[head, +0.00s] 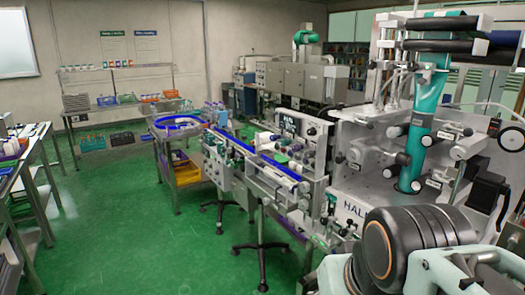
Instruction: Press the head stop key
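The sleeve applicator (350,185) stands at the right, a grey machine with dark lettering on its front, partly cut off by my arm. A teal film sleeve (418,125) runs down its upright face between rollers. I cannot make out the head stop key; any keys on the machine are too small to tell or hidden. My arm's dark joint and pale links fill the lower right corner, in front of the machine. My gripper is not in view.
A conveyor (262,158) with blue rails runs from the machine to a round feed table (178,125). A yellow bin (187,175) sits under that table. A workbench (22,165) stands at the left edge. The green floor (130,235) is clear at the left centre.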

